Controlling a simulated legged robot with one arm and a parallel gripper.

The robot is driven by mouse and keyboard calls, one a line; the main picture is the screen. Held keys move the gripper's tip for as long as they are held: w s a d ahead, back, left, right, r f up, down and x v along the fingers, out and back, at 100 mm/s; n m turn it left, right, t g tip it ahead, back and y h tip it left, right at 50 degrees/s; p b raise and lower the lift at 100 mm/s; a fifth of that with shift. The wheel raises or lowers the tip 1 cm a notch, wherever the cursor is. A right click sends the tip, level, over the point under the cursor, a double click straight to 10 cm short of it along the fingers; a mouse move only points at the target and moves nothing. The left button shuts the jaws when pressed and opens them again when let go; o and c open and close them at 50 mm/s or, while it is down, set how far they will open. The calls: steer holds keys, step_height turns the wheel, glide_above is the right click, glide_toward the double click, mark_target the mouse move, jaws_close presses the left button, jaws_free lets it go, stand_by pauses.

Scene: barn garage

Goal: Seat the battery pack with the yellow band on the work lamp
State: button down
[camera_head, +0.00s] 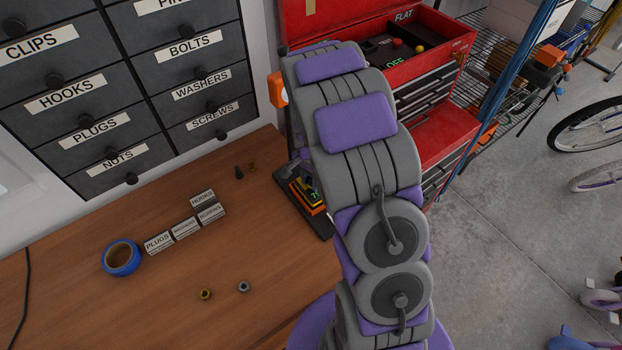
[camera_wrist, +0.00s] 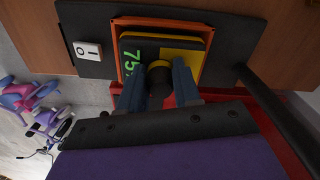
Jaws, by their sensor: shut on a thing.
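The battery pack (camera_wrist: 190,51) has a black face with a green number 75 and a yellow band. In the wrist view it lies within the orange-rimmed socket (camera_wrist: 204,26) on a black base (camera_wrist: 88,29) with a rocker switch. I cannot tell if it is fully down. My gripper (camera_wrist: 160,84) is shut on the pack's black knob. In the head view the pack (camera_head: 308,193) shows partly beside my arm, which hides the gripper. The work lamp's base (camera_head: 319,222) stands on the bench, and its orange head (camera_head: 277,90) is above.
A red tool chest (camera_head: 440,135) with an open top stands behind my arm. Labelled drawers (camera_head: 70,95) line the wall. Small labelled boxes (camera_head: 185,228), blue tape (camera_head: 121,258) and loose nuts (camera_head: 205,294) lie on the wooden bench (camera_head: 150,310). The bench front left is mostly clear.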

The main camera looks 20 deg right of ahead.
steer(key=shift+f, duration=0.35)
stand_by(0.3)
steer(key=c, duration=0.7)
jaws_free()
steer(key=shift+o, duration=0.4)
steer(key=o, duration=0.5)
steer(key=shift+c, duration=0.2)
steer(key=shift+r+p, duration=1.45)
steer(key=shift+r, duration=3.05)
